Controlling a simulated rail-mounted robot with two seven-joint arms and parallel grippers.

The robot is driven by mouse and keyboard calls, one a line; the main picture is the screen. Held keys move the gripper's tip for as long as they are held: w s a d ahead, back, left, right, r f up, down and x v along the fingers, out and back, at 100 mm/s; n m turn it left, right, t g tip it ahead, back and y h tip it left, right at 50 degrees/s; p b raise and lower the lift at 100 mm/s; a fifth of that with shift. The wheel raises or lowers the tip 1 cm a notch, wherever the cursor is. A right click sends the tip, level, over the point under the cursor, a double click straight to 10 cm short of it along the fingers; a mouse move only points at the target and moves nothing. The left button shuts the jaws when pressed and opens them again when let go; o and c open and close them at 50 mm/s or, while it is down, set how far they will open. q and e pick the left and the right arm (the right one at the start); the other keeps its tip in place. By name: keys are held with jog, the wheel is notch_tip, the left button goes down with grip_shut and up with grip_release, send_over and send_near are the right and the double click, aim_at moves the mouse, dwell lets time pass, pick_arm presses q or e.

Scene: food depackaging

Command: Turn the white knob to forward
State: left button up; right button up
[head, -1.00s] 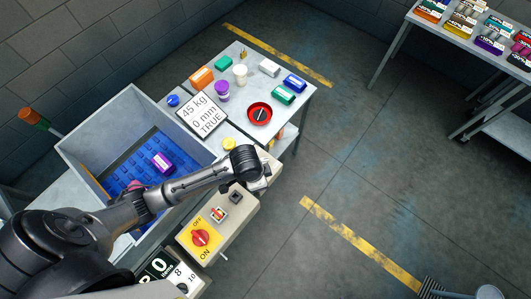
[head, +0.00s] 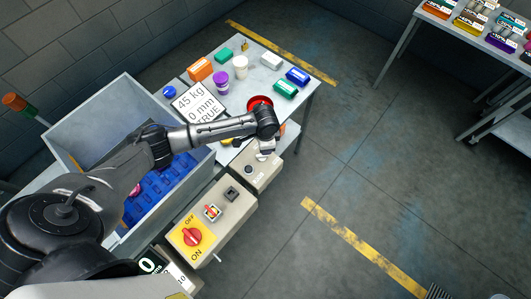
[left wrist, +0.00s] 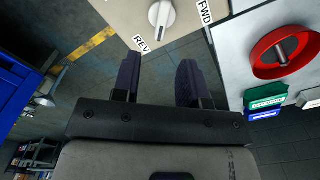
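The white knob (left wrist: 162,14) shows at the top of the left wrist view on a beige panel (left wrist: 118,12). The label REV (left wrist: 141,44) is at its lower left and the label FWD (left wrist: 206,11) at its right. The knob's ridge runs roughly up and down in that view, and its top is cut off. My left gripper (left wrist: 159,72) is open and empty, with its two dark fingers apart and the knob beyond their tips, not between them. In the head view my left gripper (head: 267,150) is over the far end of the beige control box (head: 252,178). My right gripper is not in view.
A red rotary switch (head: 192,237) with OFF and ON marks sits on a nearer box. A grey bin (head: 97,112) with a blue floor lies under my left arm.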

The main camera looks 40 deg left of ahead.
pick_arm(q)
jog(key=shift+f, duration=3.55)
grip_shut()
